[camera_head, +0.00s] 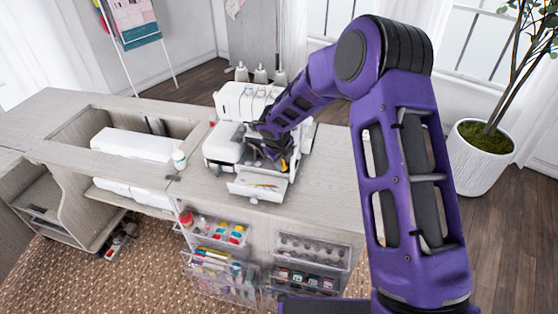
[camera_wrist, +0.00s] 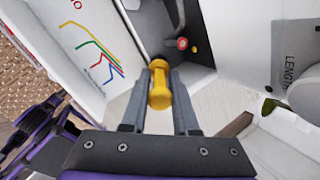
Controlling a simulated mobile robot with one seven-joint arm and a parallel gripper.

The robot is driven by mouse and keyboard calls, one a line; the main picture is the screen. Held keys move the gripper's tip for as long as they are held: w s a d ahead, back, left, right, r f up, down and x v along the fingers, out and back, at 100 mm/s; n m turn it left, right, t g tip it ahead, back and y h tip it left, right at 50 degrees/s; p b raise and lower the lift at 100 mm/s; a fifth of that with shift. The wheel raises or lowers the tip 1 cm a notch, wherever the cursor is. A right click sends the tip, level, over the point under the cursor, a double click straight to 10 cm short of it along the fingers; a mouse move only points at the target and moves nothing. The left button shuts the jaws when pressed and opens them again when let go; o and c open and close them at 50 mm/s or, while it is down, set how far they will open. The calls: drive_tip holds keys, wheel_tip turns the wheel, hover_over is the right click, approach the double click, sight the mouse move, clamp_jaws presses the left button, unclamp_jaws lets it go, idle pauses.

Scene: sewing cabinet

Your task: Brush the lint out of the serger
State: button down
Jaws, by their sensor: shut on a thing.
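The white serger (camera_head: 222,146) stands on the cabinet top, its front cover (camera_head: 257,187) swung down and showing coloured threading lines. The cover also shows at the left of the wrist view (camera_wrist: 78,45). My gripper (camera_head: 275,160) is at the serger's open front. In the wrist view, my gripper (camera_wrist: 160,88) is shut on a yellow handle (camera_wrist: 159,90), likely the lint brush, which points into the serger's dark lower opening (camera_wrist: 160,25). The brush's far end and any lint cannot be made out. A red knob and a small yellow one lie just beyond the handle.
A white machine (camera_head: 138,145) sits in the cabinet's recess. Clear bins (camera_head: 215,232) of supplies hang on the cabinet front. A potted plant (camera_head: 479,160) stands at the right. The cabinet top right of the serger is clear.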

drive_tip(key=shift+a, duration=0.15)
drive_tip(key=shift+w+a+f, duration=0.1)
drive_tip(key=shift+w+a, duration=0.05)
drive_tip(key=shift+a, duration=0.7)
drive_tip(key=shift+a, duration=0.15)
drive_tip(key=shift+w+a, duration=0.25)
drive_tip(key=shift+a, duration=0.65)
drive_tip(key=shift+r, duration=0.2)
drive_tip(key=shift+w+a+f, duration=0.1)
drive_tip(key=shift+w+a, duration=0.1)
drive_tip(key=shift+a, duration=0.8)
